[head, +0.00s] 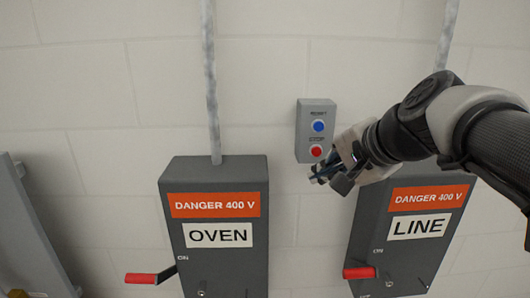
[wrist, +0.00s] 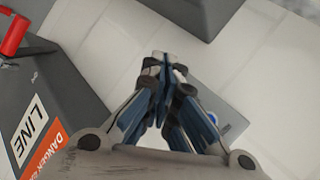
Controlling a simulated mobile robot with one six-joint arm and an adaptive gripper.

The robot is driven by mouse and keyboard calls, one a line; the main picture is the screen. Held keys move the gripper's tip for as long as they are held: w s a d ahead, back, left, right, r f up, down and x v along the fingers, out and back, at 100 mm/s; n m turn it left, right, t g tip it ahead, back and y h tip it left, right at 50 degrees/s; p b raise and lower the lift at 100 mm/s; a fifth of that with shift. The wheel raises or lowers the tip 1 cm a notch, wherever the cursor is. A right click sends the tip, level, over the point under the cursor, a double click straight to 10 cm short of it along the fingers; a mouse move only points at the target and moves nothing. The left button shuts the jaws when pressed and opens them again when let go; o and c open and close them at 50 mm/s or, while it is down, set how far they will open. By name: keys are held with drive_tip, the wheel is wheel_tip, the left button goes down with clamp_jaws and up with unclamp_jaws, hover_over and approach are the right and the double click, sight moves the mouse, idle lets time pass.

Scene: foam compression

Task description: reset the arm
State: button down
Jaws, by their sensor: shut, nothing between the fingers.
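My arm reaches in from the right in the head view. My gripper (head: 318,179) is shut and empty, just below the red button (head: 316,151) of a small grey wall box (head: 302,118). The blue button (head: 319,126) sits above the red one, with small blurred lettering. In the wrist view my gripper (wrist: 164,60) has its blue-grey fingers together. Part of the blue button shows there (wrist: 226,127), to the right of the fingers. The red button is hidden in that view. I cannot tell whether the fingertips touch the box.
A grey OVEN switch box (head: 218,262) hangs on the pale block wall, its red handle (head: 150,277) out to the left. A LINE switch box (head: 410,257) with a red handle (head: 359,272) hangs below my arm. A grey panel (head: 30,245) stands at far left.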

drive_tip(key=shift+f, duration=0.1)
idle(0.3)
drive_tip(key=s+f+n+g+h+b, duration=0.1)
drive_tip(key=s+f+n+b, duration=0.2)
drive_tip(key=f, duration=0.9)
drive_tip(key=s+f+n+g+h+b, duration=0.1)
drive_tip(key=s+f+n+b, duration=0.3)
drive_tip(key=s+f+b, duration=0.5)
drive_tip(key=s+f+n+g+h+b, duration=0.1)
drive_tip(key=s+f+n+b, duration=0.3)
drive_tip(key=s+f, duration=0.8)
wheel_tip(320, 180, down, 4)
drive_tip(key=shift+s+d+r+g+h+b, duration=0.35)
drive_tip(key=shift+g+b, duration=0.35)
drive_tip(key=shift+b, duration=0.45)
